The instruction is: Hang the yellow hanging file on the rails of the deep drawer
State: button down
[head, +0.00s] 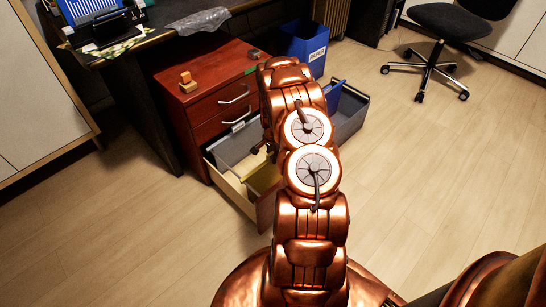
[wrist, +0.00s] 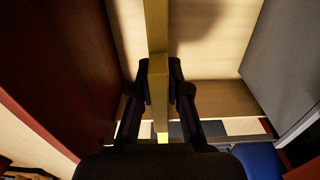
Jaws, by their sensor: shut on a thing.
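The yellow hanging file (wrist: 156,28) runs as a narrow upright strip between the fingers of my gripper (wrist: 163,84) in the wrist view. My gripper is shut on it. In the head view the yellow file (head: 263,180) shows inside the open deep drawer (head: 232,192), beside a grey file (head: 236,147). My gripper (head: 262,149) is mostly hidden behind my arm there. The pale drawer floor shows on both sides of the file in the wrist view. I cannot tell whether the file's hooks rest on the rails.
The red-brown cabinet (head: 205,95) has closed drawers above the deep one. A wooden stamp (head: 187,82) lies on top. A blue paper bin (head: 304,45) and a grey crate (head: 352,112) stand to the right.

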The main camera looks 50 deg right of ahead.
jog(key=c, duration=1.1)
grip_release()
jog(key=shift+o, duration=0.2)
notch_tip(320, 180, up, 11)
jog(key=shift+w+r, duration=0.1)
jog(key=shift+r, duration=0.45)
